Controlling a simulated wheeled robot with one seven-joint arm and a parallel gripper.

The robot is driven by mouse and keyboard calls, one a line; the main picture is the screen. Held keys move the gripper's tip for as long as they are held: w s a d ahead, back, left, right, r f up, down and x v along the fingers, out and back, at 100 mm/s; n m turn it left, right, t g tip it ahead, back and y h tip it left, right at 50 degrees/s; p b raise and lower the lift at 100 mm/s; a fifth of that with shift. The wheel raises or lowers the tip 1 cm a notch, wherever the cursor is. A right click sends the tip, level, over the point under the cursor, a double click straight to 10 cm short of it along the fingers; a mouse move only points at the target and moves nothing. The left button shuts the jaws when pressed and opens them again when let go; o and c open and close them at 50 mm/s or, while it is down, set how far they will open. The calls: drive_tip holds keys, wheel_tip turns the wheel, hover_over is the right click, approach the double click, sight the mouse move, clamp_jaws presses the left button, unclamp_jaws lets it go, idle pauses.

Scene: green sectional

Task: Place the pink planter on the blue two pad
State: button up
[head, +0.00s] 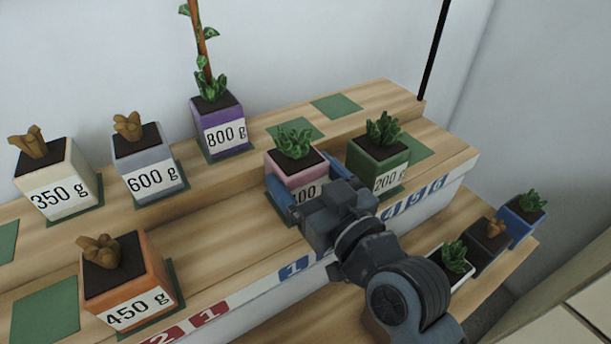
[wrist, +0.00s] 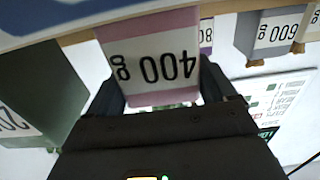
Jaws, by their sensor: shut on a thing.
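The pink planter (head: 286,165) holds a green succulent and stands in the front row, left of the green 200 g planter. My gripper (head: 308,188) is shut on the pink planter, with a finger on either side. In the wrist view my gripper (wrist: 165,98) grips the planter (wrist: 150,50), and its 400 g label shows upside down. I cannot tell whether the planter touches the surface.
The 200 g planter (head: 378,160) stands close at the right. The orange 450 g planter (head: 140,268) is front left. White 350 g (head: 68,175), grey 600 g (head: 160,160) and purple 800 g (head: 232,120) planters stand behind. Small planters (head: 487,245) sit on a lower step at right.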

drive_tip(key=shift+f, duration=0.15)
drive_tip(key=shift+f, duration=0.1)
drive_tip(key=o, duration=1.3)
drive_tip(key=shift+r, duration=0.25)
drive_tip(key=shift+b+v, duration=1.55)
drive_tip(key=shift+v, duration=4.45)
drive_tip(key=shift+d+f, duration=0.1)
drive_tip(key=shift+f, duration=0.05)
